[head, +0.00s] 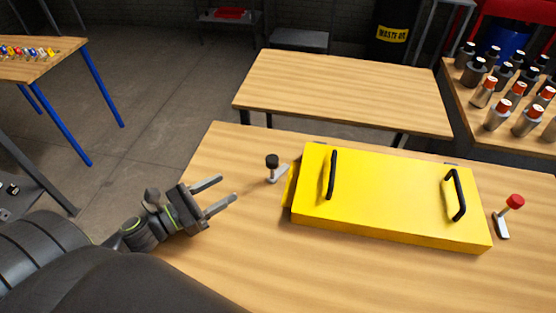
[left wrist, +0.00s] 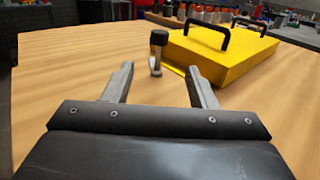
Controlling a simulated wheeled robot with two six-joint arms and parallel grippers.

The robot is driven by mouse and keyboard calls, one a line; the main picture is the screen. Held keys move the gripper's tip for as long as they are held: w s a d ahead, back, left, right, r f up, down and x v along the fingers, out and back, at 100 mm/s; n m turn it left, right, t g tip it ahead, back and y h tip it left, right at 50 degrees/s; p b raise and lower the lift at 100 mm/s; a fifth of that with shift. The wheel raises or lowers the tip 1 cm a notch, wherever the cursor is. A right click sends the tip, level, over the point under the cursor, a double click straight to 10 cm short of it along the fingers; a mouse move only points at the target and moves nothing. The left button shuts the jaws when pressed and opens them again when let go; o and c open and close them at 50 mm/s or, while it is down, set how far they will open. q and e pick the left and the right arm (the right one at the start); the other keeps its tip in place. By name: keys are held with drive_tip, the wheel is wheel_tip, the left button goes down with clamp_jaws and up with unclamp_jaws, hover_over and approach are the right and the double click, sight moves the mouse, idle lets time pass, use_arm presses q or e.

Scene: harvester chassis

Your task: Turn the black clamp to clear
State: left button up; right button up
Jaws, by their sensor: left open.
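The black clamp (head: 273,166) stands on the wooden table at the left end of the yellow chassis cover (head: 390,195). It has a black knob on top and a grey metal arm at its base that reaches toward the cover. In the left wrist view the black clamp (left wrist: 157,50) stands upright beyond the fingers, roughly between them. My left gripper (head: 221,192) is open and empty, to the left of the clamp and apart from it. Its two fingers also show in the left wrist view (left wrist: 160,85). My right gripper is not in view.
A red-knobbed clamp (head: 514,203) stands at the cover's right end. The cover carries two black handles (head: 332,175). A second wooden table (head: 345,92) is behind, and several bottles (head: 500,110) stand at the right. The table between gripper and clamp is clear.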

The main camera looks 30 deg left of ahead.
sight(273, 157)
use_arm(q)
drive_tip(key=shift+w+d+r+p, duration=0.2)
drive_tip(key=shift+w+d+p, duration=0.15)
drive_tip(key=shift+w, duration=0.3)
drive_tip(key=p+x, duration=0.6)
drive_tip(key=x, duration=0.8)
drive_tip(key=shift+w, duration=0.1)
drive_tip(key=shift+p+x, duration=0.3)
drive_tip(key=shift+x, duration=0.5)
drive_tip(key=shift+f, duration=0.2)
drive_tip(key=c, duration=1)
